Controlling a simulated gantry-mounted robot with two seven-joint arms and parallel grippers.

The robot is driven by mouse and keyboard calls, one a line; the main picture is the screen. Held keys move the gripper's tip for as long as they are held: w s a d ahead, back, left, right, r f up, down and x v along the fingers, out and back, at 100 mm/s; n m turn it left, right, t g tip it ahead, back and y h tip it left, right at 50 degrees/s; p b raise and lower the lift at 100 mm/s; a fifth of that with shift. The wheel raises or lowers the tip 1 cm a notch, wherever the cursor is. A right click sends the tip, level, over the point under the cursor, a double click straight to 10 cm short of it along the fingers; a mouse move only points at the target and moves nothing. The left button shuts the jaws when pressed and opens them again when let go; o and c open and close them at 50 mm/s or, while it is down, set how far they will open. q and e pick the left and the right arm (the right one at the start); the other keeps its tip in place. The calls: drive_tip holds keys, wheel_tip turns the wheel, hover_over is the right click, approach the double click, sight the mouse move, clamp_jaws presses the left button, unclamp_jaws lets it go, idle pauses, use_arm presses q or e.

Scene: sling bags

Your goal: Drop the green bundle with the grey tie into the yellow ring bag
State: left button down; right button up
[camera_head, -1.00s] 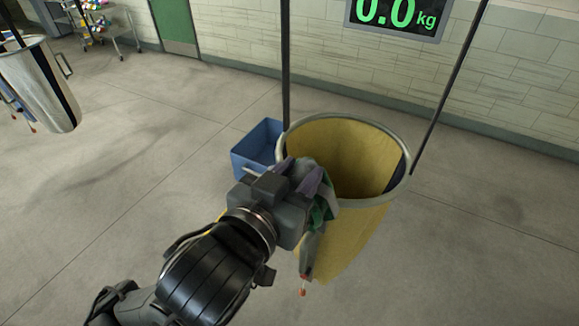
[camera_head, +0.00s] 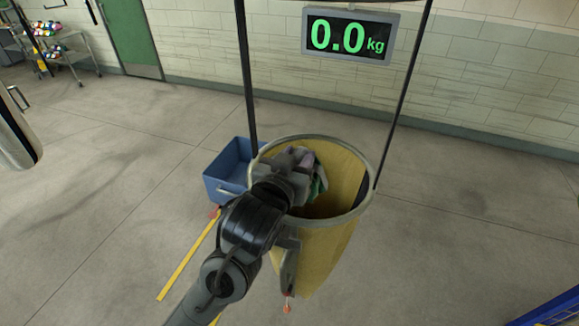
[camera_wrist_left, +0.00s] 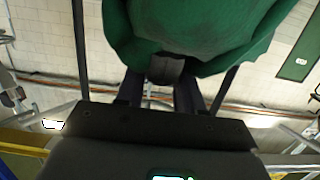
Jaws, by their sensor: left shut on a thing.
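The yellow ring bag (camera_head: 345,180) hangs open from its pale ring on dark straps, in the middle of the head view. My left gripper (camera_head: 304,160) is over the left part of its opening, shut on the green bundle. Only a small green and whitish part of the bundle (camera_head: 319,183) shows there, against the bag's inside. In the left wrist view the green bundle (camera_wrist_left: 200,25) fills the top, with its grey tie (camera_wrist_left: 165,68) at the fingers (camera_wrist_left: 160,92). My left arm hides part of the bag's near rim. My right gripper is not in view.
A blue bin (camera_head: 226,170) stands on the floor just left of the bag. A display (camera_head: 349,36) behind reads 0.0 kg. A grey bag (camera_head: 14,135) is at the left edge. A blue frame (camera_head: 555,308) shows at bottom right. The floor to the right is clear.

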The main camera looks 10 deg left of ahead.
use_arm(q)
drive_tip(key=r+p+x, duration=0.1)
drive_tip(key=p+x, duration=0.1)
drive_tip(key=x, duration=1.3)
drive_tip(key=shift+w, duration=0.4)
